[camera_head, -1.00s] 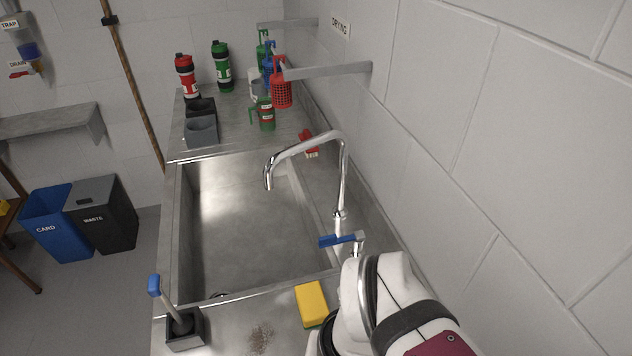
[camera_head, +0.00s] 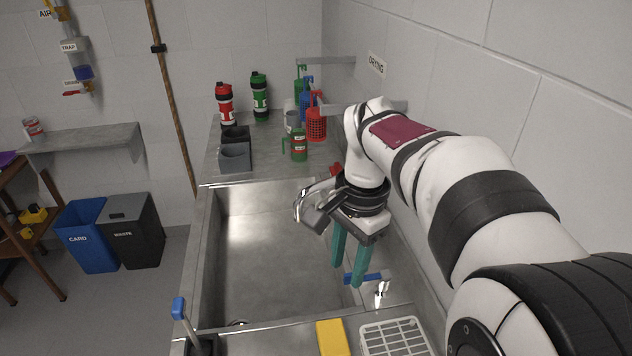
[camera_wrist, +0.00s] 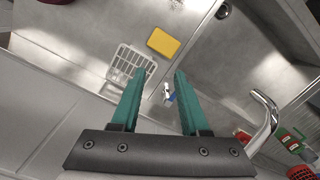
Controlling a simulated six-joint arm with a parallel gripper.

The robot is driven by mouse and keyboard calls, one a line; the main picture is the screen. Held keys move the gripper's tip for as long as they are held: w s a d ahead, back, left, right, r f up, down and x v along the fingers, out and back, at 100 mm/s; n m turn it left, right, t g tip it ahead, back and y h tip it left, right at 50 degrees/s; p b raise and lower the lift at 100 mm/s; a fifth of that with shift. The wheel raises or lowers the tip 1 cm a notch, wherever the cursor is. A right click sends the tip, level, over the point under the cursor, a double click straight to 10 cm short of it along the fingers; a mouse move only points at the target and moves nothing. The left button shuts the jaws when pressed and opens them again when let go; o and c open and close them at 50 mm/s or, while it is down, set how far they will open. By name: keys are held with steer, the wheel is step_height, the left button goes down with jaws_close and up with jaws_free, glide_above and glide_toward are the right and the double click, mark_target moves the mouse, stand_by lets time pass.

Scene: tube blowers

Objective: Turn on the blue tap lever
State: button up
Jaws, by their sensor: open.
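The blue tap lever (camera_head: 363,278) sits at the base of the tap, near the right edge of the sink. My gripper (camera_head: 346,276) is open, its two teal fingers pointing down close to the lever; in this view one fingertip overlaps it, and I cannot tell whether they touch. In the wrist view the lever (camera_wrist: 171,97) shows beyond and between the open fingers (camera_wrist: 158,80), nearer the right one. The chrome tap spout (camera_head: 310,205) is partly hidden behind my wrist; it also shows in the wrist view (camera_wrist: 264,115). Nothing is between the fingers.
A yellow sponge (camera_head: 332,338) and a white rack (camera_head: 394,338) lie at the sink's near side. A blue-handled brush (camera_head: 179,309) stands at the near left. Bottles and mugs (camera_head: 299,146) stand on the far counter. The sink basin (camera_head: 265,265) is empty.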

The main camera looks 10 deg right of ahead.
steer(key=w+d+f+m, duration=0.2)
steer(key=w+d+m, duration=0.1)
steer(key=w, duration=0.4)
steer(key=w+d+f+m, duration=0.2)
steer(key=w+d, duration=0.1)
steer(key=w, duration=0.3)
glide_toward(368, 275)
steer(key=shift+h, duration=0.4)
steer(key=a+f, duration=0.1)
steer(key=f, duration=0.1)
steer(key=a+f, duration=0.3)
steer(key=f, duration=0.1)
steer(key=shift+s+a+f, duration=0.2)
steer(key=shift+a+f, duration=0.05)
steer(key=shift+a, duration=0.1)
jaws_close()
